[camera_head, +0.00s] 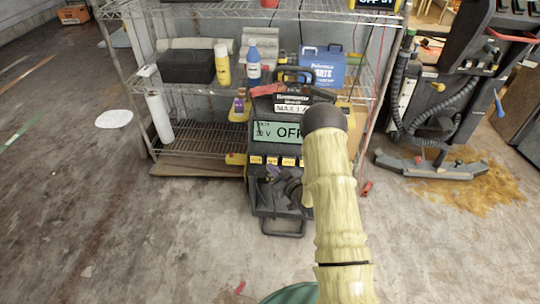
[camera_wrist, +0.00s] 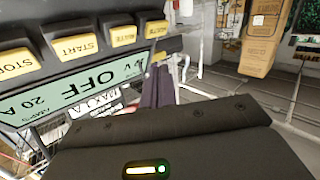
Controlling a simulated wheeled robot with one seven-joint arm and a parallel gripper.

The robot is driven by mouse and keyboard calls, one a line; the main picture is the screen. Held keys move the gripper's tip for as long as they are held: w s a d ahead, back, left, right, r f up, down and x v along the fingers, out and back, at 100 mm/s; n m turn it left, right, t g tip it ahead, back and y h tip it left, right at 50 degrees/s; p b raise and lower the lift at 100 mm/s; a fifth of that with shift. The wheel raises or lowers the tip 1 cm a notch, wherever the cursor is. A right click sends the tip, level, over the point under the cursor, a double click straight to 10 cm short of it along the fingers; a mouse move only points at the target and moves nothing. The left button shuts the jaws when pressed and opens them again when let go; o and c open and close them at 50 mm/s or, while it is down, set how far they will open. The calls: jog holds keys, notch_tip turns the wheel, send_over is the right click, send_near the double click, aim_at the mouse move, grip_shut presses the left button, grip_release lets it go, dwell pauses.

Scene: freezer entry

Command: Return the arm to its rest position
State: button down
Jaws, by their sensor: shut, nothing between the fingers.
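My arm, in a pale yellow sleeve (camera_head: 335,200) with a dark rounded joint, reaches up from the bottom of the head view. It stretches out in front of a black charger-like machine (camera_head: 268,160). The machine has a green display reading OFF and yellow buttons. My gripper (camera_wrist: 158,88) shows in the wrist view as two dark purplish fingers close together, shut and empty. The machine's display (camera_wrist: 85,90) and buttons fill the left of that view, close beside the fingers. In the head view my gripper is largely hidden among dark shapes beside the sleeve.
A wire shelf (camera_head: 190,141) behind the machine holds a black case (camera_head: 187,66), a yellow bottle (camera_head: 222,65), a blue bottle (camera_head: 254,66) and a blue box (camera_head: 323,68). A floor machine (camera_head: 430,165) stands at right. Open floor (camera_head: 120,220) lies at left.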

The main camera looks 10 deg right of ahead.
jog(key=s+d+r+m+g+h, duration=0.25)
jog(key=s+r+g+h, duration=0.25)
jog(key=r, duration=0.5)
jog(key=s+a+r+m+g+h, duration=0.1)
jog(key=s+r+m+g, duration=0.2)
jog(key=s, duration=0.8)
jog(key=s+a+r+g, duration=0.2)
jog(key=s+r+g, duration=0.2)
jog(key=s, duration=0.7)
notch_tip(320, 180, up, 35)
jog(key=p, duration=3.5)
jog(key=shift+s+g, duration=0.15)
jog(key=shift+g, duration=0.15)
jog(key=shift+f, duration=0.15)
